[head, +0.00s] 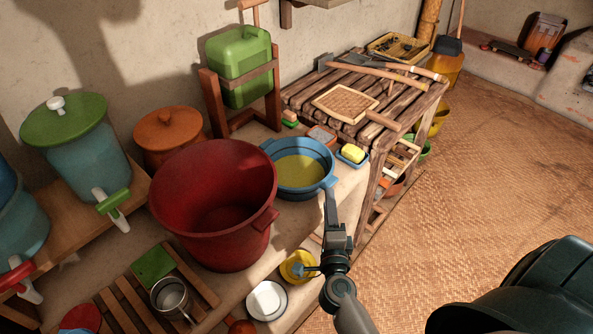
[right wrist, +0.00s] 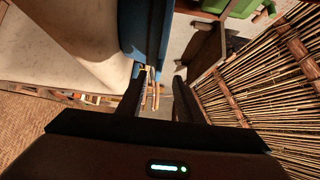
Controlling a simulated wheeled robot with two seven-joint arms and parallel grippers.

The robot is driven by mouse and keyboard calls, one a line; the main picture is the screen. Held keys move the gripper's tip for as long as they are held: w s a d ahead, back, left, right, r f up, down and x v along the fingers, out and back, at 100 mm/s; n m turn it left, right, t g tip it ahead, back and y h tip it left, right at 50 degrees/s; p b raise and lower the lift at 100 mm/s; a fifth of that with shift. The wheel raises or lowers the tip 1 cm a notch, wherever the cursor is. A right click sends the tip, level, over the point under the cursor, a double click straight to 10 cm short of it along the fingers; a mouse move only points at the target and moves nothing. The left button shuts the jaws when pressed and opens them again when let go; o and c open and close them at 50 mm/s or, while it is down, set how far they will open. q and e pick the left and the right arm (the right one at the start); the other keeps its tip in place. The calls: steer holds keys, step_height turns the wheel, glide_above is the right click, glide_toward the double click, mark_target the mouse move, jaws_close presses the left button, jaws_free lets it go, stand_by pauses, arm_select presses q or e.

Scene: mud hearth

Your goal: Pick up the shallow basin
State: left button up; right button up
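The shallow basin (head: 301,171) is blue outside with a yellow inside bottom. It stands on the ledge in the head view, right of the big red tub. My right gripper (head: 331,196) is at the basin's near right side, by its handle. In the right wrist view the two dark fingers (right wrist: 160,88) are apart, and the basin's blue side (right wrist: 145,30) lies just ahead of them. I cannot tell whether the fingers touch it. My left gripper is not in view.
The red tub (head: 213,205) stands close left of the basin. A blue dish with a yellow sponge (head: 353,154) is close on its right. A green jerrycan (head: 240,65) on a wooden stand is behind. A slatted table (head: 305,100) stands beyond; the woven floor (head: 480,170) at right is clear.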

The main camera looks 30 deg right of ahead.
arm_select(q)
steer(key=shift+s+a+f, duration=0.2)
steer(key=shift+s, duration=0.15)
arm_select(e)
steer(key=shift+w+d, duration=0.2)
steer(key=shift+w, duration=0.25)
steer(key=x, duration=0.4)
steer(key=shift+w+d+p, duration=0.15)
steer(key=shift+p, duration=0.15)
steer(key=shift+w+d+f, duration=0.15)
steer(key=shift+w, duration=0.25)
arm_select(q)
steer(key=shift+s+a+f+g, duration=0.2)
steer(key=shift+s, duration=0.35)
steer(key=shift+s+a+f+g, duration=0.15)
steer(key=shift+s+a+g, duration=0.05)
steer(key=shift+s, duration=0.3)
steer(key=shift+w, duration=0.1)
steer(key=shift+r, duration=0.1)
arm_select(e)
jaws_close()
